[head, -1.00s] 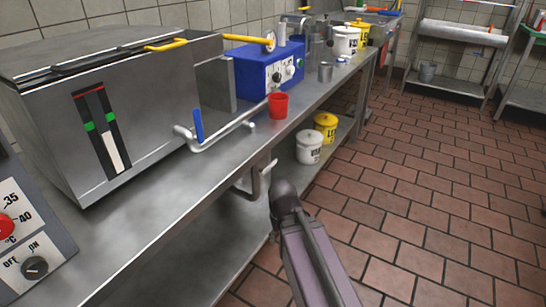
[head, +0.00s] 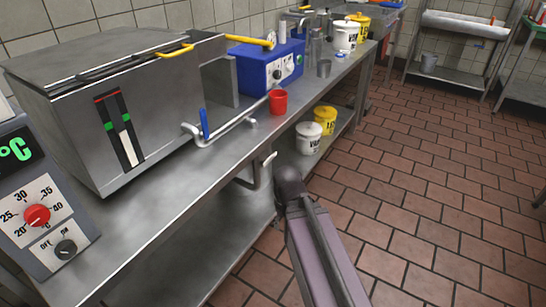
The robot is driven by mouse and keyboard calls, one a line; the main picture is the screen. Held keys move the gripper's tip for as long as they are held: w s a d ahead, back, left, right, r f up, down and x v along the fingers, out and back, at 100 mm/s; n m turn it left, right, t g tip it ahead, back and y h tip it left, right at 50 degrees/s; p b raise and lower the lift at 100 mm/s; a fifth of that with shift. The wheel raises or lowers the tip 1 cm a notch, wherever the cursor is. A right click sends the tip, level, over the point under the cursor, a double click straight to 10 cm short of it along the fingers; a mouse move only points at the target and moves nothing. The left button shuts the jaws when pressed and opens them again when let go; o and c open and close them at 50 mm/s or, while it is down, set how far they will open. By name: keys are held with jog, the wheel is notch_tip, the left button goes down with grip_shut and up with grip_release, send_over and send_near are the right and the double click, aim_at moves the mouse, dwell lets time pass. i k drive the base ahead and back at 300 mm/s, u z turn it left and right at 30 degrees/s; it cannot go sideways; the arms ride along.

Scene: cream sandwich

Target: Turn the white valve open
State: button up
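The white valve handle (head: 269,158) is a small light lever on a bent metal pipe (head: 256,178) below the front edge of the steel counter. It is partly dark and small, so its exact angle is hard to tell. A blue valve handle (head: 204,123) stands upright on another pipe (head: 225,131) at the front of the steel tank (head: 70,150). My arm rises from the bottom of the head view, and its dark rounded joint ends just right of and below the white handle. My gripper's fingers do not show.
A steel counter (head: 175,185) runs along the wall, with a control box (head: 40,215), a red cup (head: 278,102) and a blue device (head: 268,66) on it. White (head: 308,138) and yellow (head: 325,118) buckets stand on the lower shelf. The tiled floor (head: 420,190) at right is open.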

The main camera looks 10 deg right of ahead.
aim_at(271, 158)
jog(key=z, duration=0.05)
jog(key=k, duration=1.35)
jog(key=u, duration=0.55)
jog(key=i, duration=1.3)
jog(key=u, duration=0.25)
